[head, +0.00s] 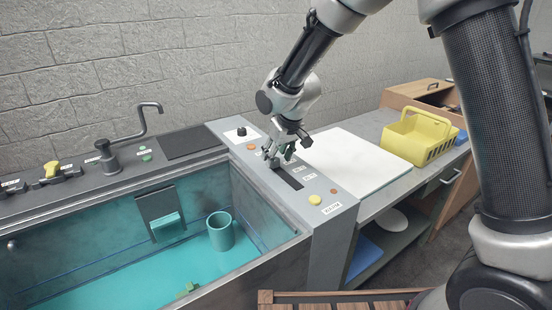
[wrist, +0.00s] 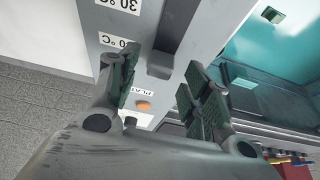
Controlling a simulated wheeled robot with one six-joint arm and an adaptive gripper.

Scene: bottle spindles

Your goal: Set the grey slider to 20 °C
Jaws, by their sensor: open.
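The grey slider (wrist: 161,64) is a small block in a long dark slot (wrist: 176,20) on the grey control panel. In the wrist view it sits at the slot's end nearer the orange button. My gripper (wrist: 160,66) is open, with one finger on each side of the slider; I cannot tell whether either touches it. In the head view my gripper (head: 278,157) is low over the far end of the slot (head: 288,178) and mostly hides the slider. White temperature labels (wrist: 118,40) run beside the slot; their numbers are hard to read for certain.
An orange button (wrist: 143,105) lies past the slider, and a yellow button (head: 314,199) near the panel's front. A teal water tank (head: 120,285) with a cup (head: 220,232) is to the left. A white board (head: 350,160) and yellow basket (head: 418,137) are to the right.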

